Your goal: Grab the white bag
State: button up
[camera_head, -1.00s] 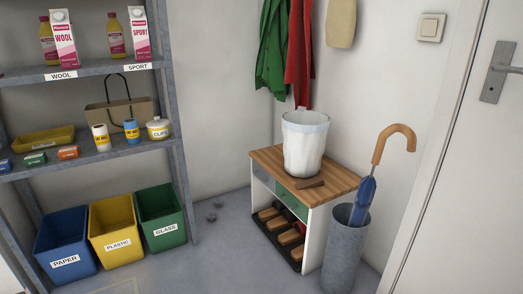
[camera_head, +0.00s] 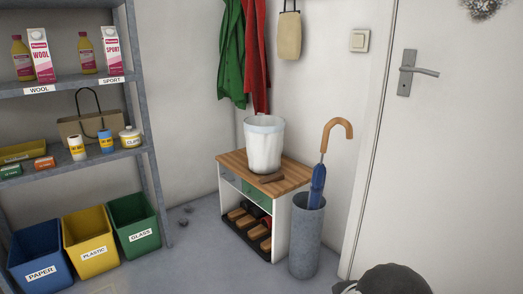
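A white, bag-like container (camera_head: 264,150) with a pale bluish band around its top stands upright on the wooden top of a small bench (camera_head: 298,178) by the back wall. I cannot tell whether it is a bag alone or a bag lining a bin. Nothing is touching it from my side. My gripper's fingers are not in view. A dark rounded shape at the bottom right edge looks like part of my arm, well apart from the bench.
A grey umbrella stand (camera_head: 306,240) with a blue umbrella (camera_head: 317,186) stands right of the bench. Coats (camera_head: 231,55) hang above. A shelf (camera_head: 60,165) and bins (camera_head: 136,222) are left; a door (camera_head: 455,160) is right. Floor in front is open.

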aim_at(264, 134)
jog(key=i+z, duration=0.15)
jog(key=z, duration=0.45)
jog(key=i+j+z, duration=0.25)
jog(key=i+j, duration=0.15)
jog(key=i+j+z, duration=0.25)
jog(key=i+j, duration=0.15)
jog(key=i+j+z, duration=0.25)
jog(key=j, duration=0.4)
jog(key=i+j, duration=0.7)
